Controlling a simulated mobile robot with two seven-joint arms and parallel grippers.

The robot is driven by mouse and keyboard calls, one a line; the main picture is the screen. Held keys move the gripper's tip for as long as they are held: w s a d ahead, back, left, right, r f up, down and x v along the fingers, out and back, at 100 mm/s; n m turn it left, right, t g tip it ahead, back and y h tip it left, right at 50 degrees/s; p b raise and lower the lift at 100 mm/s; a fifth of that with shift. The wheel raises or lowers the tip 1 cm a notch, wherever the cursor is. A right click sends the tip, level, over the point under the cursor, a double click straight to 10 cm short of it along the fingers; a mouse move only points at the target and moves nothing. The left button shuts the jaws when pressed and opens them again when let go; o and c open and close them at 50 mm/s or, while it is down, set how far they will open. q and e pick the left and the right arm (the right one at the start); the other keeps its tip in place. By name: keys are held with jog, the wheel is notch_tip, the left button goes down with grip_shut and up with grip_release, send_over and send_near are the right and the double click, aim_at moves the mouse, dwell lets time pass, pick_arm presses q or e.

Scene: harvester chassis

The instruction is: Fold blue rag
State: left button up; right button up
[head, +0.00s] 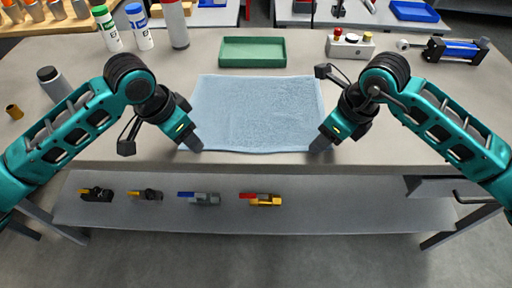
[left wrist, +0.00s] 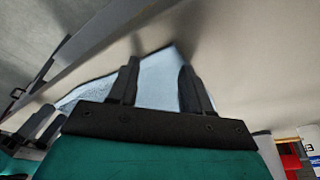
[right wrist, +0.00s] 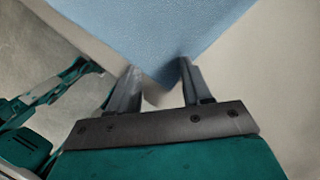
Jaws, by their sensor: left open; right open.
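The blue rag (head: 255,112) lies spread flat on the grey table, its near edge close to the table's front edge. My left gripper (head: 196,147) is at the rag's near left corner. In the left wrist view its two fingers stand apart, with the rag's corner (left wrist: 158,80) between and beyond them. My right gripper (head: 318,147) is at the near right corner. In the right wrist view its fingers are apart on either side of the rag's corner (right wrist: 160,45). Whether the fingers touch the cloth cannot be told.
A green tray (head: 252,52) stands behind the rag. Bottles (head: 140,27) stand at the back left. A blue cylinder part (head: 456,50) and a small box with buttons (head: 350,44) are at the back right. A lower shelf (head: 330,215) holds several tools.

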pick_arm(q)
jog(key=shift+f, duration=0.15)
pick_arm(e)
jog(key=shift+f, duration=0.2)
pick_arm(q)
grip_shut()
pick_arm(e)
jog(key=shift+f, duration=0.15)
grip_shut()
dwell(0.8)
